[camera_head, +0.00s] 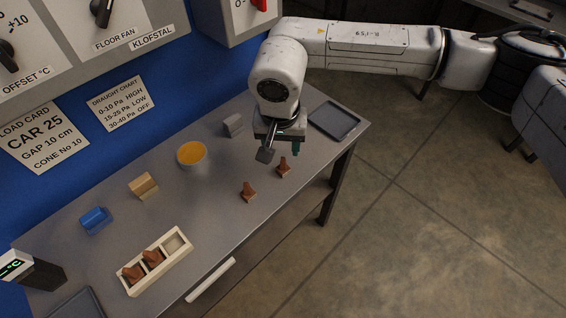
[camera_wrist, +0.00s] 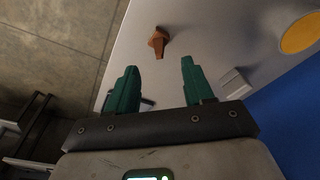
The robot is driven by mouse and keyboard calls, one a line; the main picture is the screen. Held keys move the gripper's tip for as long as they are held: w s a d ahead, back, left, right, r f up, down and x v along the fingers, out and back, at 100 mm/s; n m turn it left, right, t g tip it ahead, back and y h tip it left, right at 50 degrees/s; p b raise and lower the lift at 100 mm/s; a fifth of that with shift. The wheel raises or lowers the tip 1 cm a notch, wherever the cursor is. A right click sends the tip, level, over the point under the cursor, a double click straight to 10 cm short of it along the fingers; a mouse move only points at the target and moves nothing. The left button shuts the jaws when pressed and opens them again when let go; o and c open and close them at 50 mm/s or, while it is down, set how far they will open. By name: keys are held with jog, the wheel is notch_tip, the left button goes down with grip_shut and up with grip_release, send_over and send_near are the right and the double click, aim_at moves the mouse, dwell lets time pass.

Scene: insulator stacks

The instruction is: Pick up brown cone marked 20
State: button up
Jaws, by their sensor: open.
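Two brown cones stand loose on the grey table, one (camera_head: 248,192) left of my gripper and one (camera_head: 284,167) just below it in the head view. Two more brown cones (camera_head: 131,273) (camera_head: 153,257) sit in a cream tray (camera_head: 162,280); its right compartment is empty. No number on any cone is readable. My gripper (camera_head: 280,153) is open and empty above the table, close to the nearer loose cone. In the wrist view, one brown cone (camera_wrist: 158,42) lies beyond the green fingertips (camera_wrist: 160,68), apart from them. The other loose cone is not visible there.
A yellow-filled bowl (camera_head: 191,154), a grey block (camera_head: 233,125), a tan block (camera_head: 143,185) and a blue holder (camera_head: 95,220) stand toward the back. A dark tray (camera_head: 335,119) lies at the right end. A blue wall (camera_head: 160,70) rises behind the table.

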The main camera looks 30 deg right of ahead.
aim_at(283, 158)
jog(key=shift+w+d+f+p, duration=0.15)
jog(key=shift+f+p, duration=0.05)
jog(key=shift+f, duration=1.05)
jog(key=shift+w+d+f+p, duration=0.15)
jog(key=shift+w+f+p, duration=0.05)
jog(key=shift+f, duration=1)
jog(key=shift+w+d+f+p, duration=0.15)
jog(key=shift+f+p, duration=0.05)
jog(key=shift+f, duration=1.05)
jog(key=shift+c, duration=0.4)
grip_shut()
